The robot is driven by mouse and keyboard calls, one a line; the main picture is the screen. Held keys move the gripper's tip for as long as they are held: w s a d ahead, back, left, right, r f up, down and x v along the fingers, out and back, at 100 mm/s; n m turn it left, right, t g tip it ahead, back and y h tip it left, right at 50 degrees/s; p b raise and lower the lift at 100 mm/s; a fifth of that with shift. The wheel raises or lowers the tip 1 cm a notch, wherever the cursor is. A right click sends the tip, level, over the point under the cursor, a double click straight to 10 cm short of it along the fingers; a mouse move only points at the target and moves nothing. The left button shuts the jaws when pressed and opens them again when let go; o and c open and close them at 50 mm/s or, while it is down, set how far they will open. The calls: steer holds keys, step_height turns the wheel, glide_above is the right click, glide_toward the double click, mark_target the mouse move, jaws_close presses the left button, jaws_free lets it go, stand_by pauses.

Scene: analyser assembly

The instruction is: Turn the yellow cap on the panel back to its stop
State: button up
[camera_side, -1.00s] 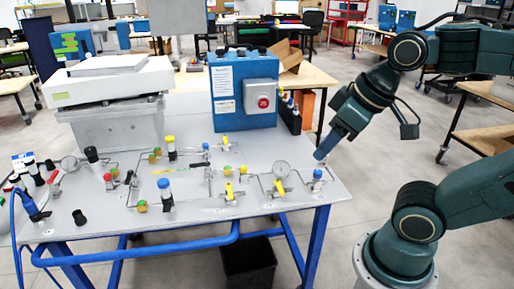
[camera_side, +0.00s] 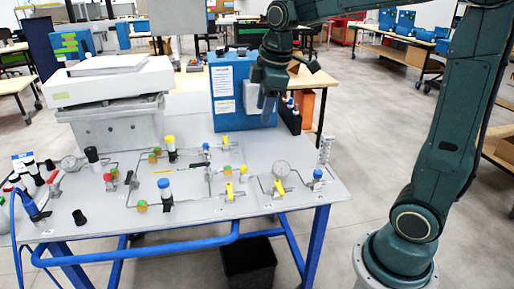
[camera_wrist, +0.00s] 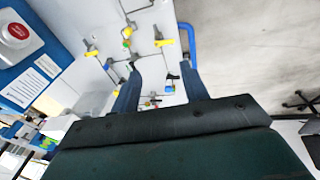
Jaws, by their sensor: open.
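The yellow cap (camera_side: 169,140) sits on top of a short black fitting on the grey panel (camera_side: 235,178), left of centre in the side view. I cannot single it out for certain in the wrist view. My gripper (camera_side: 267,108) is open and empty. It hangs fingers down in front of the blue box, well above the panel and to the right of the cap, touching nothing. In the wrist view its two blue fingers (camera_wrist: 162,88) stand apart, with panel fittings showing between and beyond them.
The blue box (camera_side: 228,95) stands behind the panel, its red button hidden by my gripper in the side view. Yellow valve handles (camera_side: 229,190), a gauge (camera_side: 281,169), a blue-capped fitting (camera_side: 164,186) and a clear upright tube (camera_side: 325,150) rise from the panel.

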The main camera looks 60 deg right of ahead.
steer(key=w+d+f+n+g, duration=0.1)
steer(key=w+d+f+n, duration=0.35)
steer(key=w, duration=0.35)
steer(key=n+g, duration=0.2)
steer(key=n, duration=0.1)
glide_above(244, 166)
step_height(244, 166, down, 9)
steer(key=shift+r, duration=0.2)
steer(key=shift+f, duration=0.2)
step_height(244, 166, down, 13)
steer(key=shift+f, duration=0.2)
jaws_close()
